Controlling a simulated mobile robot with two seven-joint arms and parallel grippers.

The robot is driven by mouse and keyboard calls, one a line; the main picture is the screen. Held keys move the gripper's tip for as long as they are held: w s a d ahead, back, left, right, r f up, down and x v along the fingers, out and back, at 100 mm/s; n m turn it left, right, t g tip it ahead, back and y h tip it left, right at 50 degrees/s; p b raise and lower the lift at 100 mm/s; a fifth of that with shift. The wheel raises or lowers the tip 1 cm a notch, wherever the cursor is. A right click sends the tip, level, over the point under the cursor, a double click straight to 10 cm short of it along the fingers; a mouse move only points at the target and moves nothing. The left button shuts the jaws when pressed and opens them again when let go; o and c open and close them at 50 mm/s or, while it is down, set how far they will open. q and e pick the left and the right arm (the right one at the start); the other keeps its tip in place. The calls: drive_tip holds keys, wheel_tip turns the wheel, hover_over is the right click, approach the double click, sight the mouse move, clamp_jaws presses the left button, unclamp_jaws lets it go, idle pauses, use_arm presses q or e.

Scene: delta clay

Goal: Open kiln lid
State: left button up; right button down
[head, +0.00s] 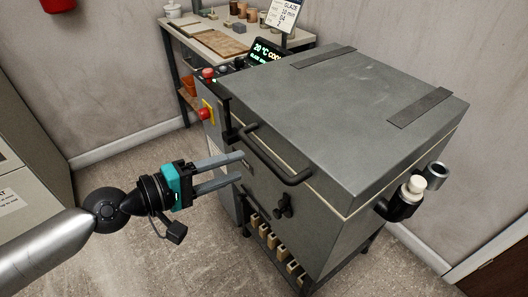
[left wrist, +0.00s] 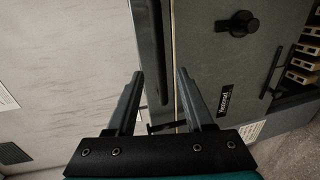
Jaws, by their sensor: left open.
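The kiln is a large grey metal box with a flat lid (head: 345,95), which is shut. A dark bar handle (head: 280,160) stands out from the lid's front edge; in the left wrist view the handle (left wrist: 151,50) runs up from between the fingers. My left gripper (head: 242,168) comes in from the left, open and empty, its fingertips just left of the handle. In the left wrist view the fingers (left wrist: 160,85) stand apart; I cannot tell whether they touch the kiln. My right gripper is not in view.
Below the lid, a dark knob (head: 284,206) sits on the kiln front. A red emergency button (head: 205,113) and a display (head: 266,52) are at its left. A shelf table (head: 225,45) with pots stands behind. The floor (head: 150,190) at left is clear.

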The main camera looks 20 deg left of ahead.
sight(261, 159)
use_arm(q)
drive_tip(key=p+x, duration=0.1)
drive_tip(key=x, duration=0.5)
drive_tip(key=shift+w+d, duration=0.15)
drive_tip(key=shift+w, duration=0.1)
drive_tip(key=shift+x, duration=0.95)
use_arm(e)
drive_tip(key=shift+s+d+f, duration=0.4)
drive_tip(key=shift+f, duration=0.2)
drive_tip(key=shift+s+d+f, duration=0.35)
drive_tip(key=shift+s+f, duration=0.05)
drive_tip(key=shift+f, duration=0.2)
use_arm(q)
drive_tip(key=shift+s, duration=0.1)
clamp_jaws()
